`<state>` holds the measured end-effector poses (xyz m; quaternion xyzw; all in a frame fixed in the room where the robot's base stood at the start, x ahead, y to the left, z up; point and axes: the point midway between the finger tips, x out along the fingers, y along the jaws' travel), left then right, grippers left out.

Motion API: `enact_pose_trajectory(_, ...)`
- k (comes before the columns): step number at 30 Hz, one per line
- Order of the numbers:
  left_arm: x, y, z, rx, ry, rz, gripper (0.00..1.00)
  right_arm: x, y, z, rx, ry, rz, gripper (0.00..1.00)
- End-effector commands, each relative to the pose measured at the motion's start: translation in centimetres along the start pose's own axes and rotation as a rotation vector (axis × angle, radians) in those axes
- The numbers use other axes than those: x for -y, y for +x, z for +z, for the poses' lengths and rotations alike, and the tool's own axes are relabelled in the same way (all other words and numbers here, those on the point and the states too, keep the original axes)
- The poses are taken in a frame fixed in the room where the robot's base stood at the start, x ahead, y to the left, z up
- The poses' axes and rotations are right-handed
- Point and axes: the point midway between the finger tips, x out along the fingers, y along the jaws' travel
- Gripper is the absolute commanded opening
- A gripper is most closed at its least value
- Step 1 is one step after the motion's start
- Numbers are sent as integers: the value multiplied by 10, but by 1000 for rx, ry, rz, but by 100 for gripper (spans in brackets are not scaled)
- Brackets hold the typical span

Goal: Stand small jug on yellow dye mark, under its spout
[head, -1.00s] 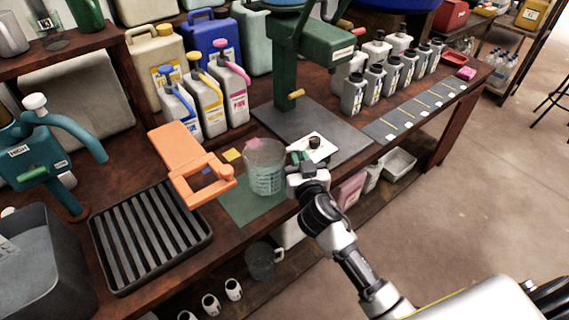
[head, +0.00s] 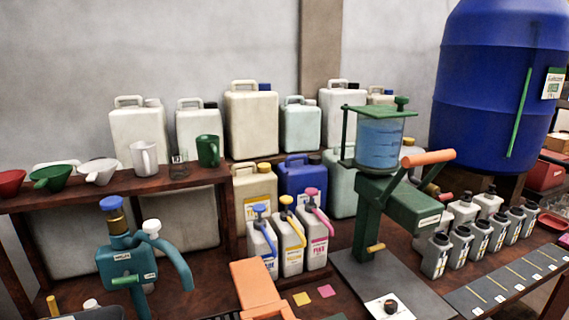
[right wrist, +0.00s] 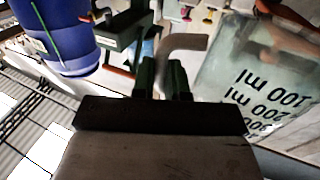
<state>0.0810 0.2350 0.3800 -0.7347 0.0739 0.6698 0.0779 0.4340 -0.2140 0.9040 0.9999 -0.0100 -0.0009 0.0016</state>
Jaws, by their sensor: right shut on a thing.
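In the right wrist view the small jug (right wrist: 235,85), clear with upside-down ml markings, fills the right side. My right gripper (right wrist: 163,80) is shut on its grey-brown handle (right wrist: 187,43). Whether the jug's base touches anything is hidden. The jug and right gripper are outside the head view. My left gripper is not in view.
The pink mark (head: 326,291) lies just right of the yellow one. Blue (head: 262,252) and pink (head: 315,245) pump bottles flank the yellow bottle.

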Motion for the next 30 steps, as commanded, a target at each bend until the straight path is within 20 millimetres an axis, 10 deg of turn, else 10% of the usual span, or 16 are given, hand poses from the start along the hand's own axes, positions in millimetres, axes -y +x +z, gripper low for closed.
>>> enact_pose_trajectory(9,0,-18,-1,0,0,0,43,22,-54,-27,-5,7,-18,0)
enact_pose_trajectory(30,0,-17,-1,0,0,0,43,23,-55,-27,-14,5,-20,0)
